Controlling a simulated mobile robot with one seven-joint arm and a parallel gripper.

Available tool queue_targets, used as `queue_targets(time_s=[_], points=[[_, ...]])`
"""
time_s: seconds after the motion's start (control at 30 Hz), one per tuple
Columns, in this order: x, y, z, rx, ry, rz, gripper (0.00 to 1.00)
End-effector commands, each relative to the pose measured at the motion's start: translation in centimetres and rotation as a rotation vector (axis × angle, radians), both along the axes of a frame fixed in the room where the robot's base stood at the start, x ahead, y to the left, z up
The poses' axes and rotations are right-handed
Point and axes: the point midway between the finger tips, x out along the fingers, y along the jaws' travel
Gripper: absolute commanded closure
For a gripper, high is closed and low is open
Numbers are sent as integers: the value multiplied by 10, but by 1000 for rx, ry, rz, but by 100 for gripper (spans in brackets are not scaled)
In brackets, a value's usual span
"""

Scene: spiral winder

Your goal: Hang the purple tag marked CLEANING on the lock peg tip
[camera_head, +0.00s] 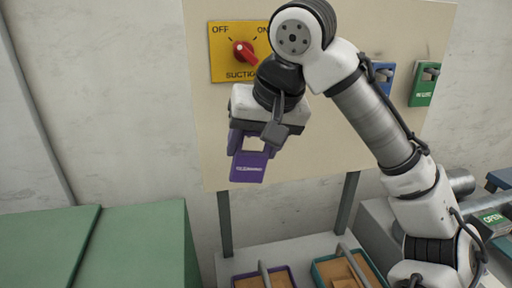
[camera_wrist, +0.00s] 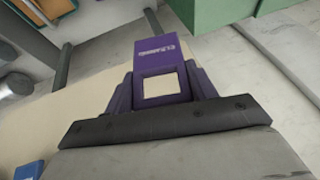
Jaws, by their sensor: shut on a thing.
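The purple tag (camera_head: 247,168) hangs below my gripper (camera_head: 248,143) in the head view, in front of the cream panel. In the wrist view the tag (camera_wrist: 157,48) shows white lettering, and a square opening below it. My gripper (camera_wrist: 158,88) is shut on the tag, with its fingers at the two sides of it. The tag appears clear of the panel and of the trays below. I cannot make out the lock peg or its tip in either view; my arm covers part of the panel.
A yellow SUCTION plate (camera_head: 224,62) with a red knob (camera_head: 245,52) is on the cream panel (camera_head: 335,150). Blue (camera_head: 383,78) and green (camera_head: 424,84) tags hang at right. Trays (camera_head: 290,270) lie below. A green cabinet (camera_head: 140,240) stands at lower left.

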Motion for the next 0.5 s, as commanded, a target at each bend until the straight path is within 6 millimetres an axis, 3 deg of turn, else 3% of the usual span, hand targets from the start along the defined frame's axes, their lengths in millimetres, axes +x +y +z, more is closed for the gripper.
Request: queue_targets(time_s=[0.5], points=[[31, 7, -3, 0, 1, 0, 67]])
